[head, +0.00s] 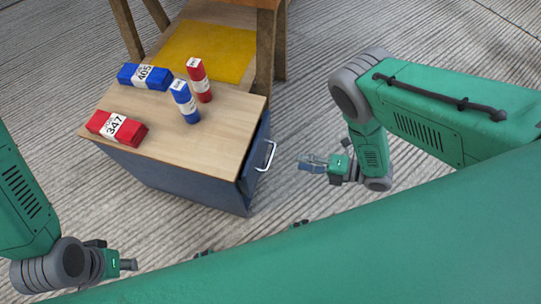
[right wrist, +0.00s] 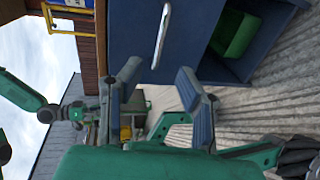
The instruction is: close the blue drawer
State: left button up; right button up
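The blue drawer (head: 256,160) is at the right side of a blue cabinet (head: 180,179) with a wooden top. Its front with a silver handle (head: 267,156) stands out from the cabinet, so it looks partly open. In the right wrist view the drawer front (right wrist: 140,30) and handle (right wrist: 161,35) are close ahead, turned sideways. My right gripper (head: 308,164) is right of the handle, apart from it; its two fingers (right wrist: 158,75) are spread and empty. My left gripper (head: 130,265) is at the lower left, away from the cabinet; its fingers are seen side-on.
Blue blocks (head: 145,76) (head: 185,101) and red blocks (head: 117,128) (head: 199,80) are on the cabinet top. A wooden frame with a yellow panel (head: 208,48) stands behind. A green thing (right wrist: 236,33) sits in an open compartment below the drawer.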

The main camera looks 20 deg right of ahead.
aim_at(271, 156)
jog(key=shift+b+x, duration=1.6)
jog(key=shift+x, duration=3.8)
jog(key=shift+d, duration=0.1)
jog(key=c, duration=0.5)
jog(key=shift+d, duration=0.1)
grip_shut()
jog(key=shift+d+f, duration=0.1)
jog(key=shift+d, duration=0.05)
